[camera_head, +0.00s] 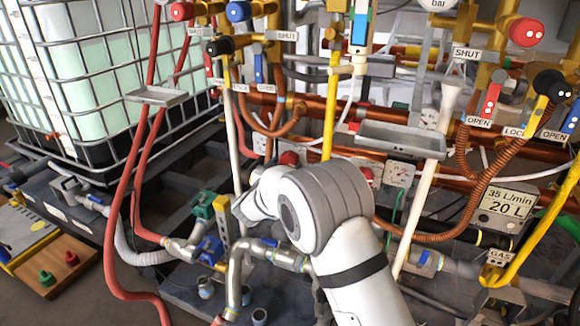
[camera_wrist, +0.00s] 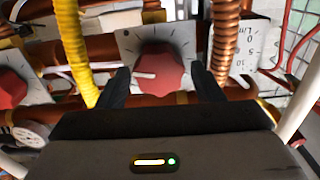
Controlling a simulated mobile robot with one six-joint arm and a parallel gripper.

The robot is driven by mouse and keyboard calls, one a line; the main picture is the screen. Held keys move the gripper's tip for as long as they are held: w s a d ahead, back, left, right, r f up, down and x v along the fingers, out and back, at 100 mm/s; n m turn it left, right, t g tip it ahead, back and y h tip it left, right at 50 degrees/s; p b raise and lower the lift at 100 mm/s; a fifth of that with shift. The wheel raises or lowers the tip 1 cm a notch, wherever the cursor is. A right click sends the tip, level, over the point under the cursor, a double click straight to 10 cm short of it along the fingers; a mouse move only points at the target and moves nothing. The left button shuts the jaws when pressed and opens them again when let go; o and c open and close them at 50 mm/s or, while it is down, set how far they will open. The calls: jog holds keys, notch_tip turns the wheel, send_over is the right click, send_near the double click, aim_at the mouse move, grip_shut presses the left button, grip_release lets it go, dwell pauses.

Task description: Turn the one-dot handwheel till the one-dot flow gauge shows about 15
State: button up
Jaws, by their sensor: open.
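In the wrist view, a red handwheel (camera_wrist: 158,72) with a white pointer bar sits on a white plate (camera_wrist: 128,40) with black tick marks. My gripper (camera_wrist: 161,80) is open, its two dark fingers on either side of this handwheel; I cannot tell whether they touch it. No dot mark is readable on the handwheel. A white flow scale (camera_wrist: 248,48) marked L/m with 0, 5 and 10 shows at the right, partly hidden by a copper hose; its needle cannot be read. In the head view my arm hides my gripper.
A second red knob (camera_wrist: 10,88) is left of my fingers. A yellow corrugated hose (camera_wrist: 72,45) and a copper corrugated hose (camera_wrist: 225,40) run close on both sides. In the head view, a grey tray (camera_head: 400,138) and a yellow pipe (camera_head: 331,105) stand near my arm.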

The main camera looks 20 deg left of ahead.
jog(key=shift+w+d, duration=0.1)
jog(key=shift+w, duration=0.65)
jog(key=shift+d, duration=0.1)
jog(key=c, duration=0.7)
jog(key=shift+m, duration=0.3)
